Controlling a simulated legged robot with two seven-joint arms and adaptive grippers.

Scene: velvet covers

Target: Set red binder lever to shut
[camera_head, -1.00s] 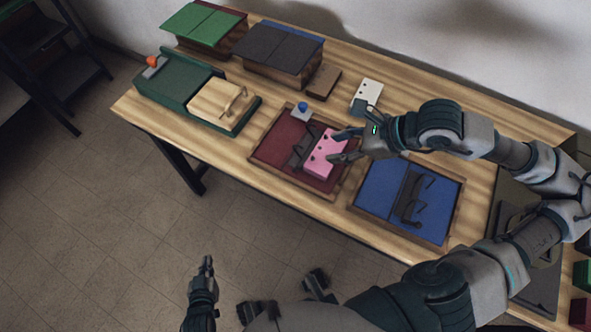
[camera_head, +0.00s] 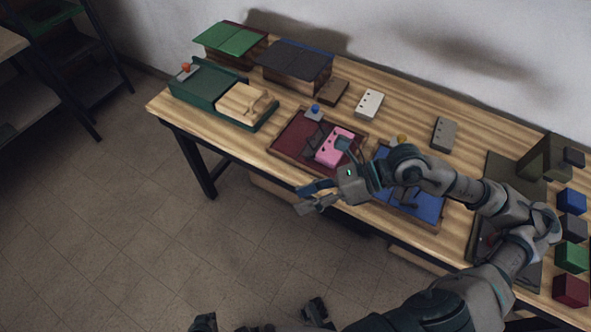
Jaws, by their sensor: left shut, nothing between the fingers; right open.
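The red binder (camera_head: 289,136) lies open on the table, a dark red panel in a wooden frame. Its dark metal lever mechanism (camera_head: 313,139) stands up beside a pink punched block (camera_head: 331,150). The lever's exact angle is hard to tell. My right gripper (camera_head: 307,198) is open and empty, in front of the binder near the table's front edge, apart from the lever. My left gripper (camera_head: 203,322) shows only in part at the bottom edge, shut and far from the table.
A blue binder (camera_head: 428,207) lies right of the red one, partly behind my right arm. A green box with a wooden block (camera_head: 241,103) stands left. A white punched block (camera_head: 369,104) and a grey one (camera_head: 442,134) lie behind. Coloured cubes (camera_head: 571,228) stand at the right.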

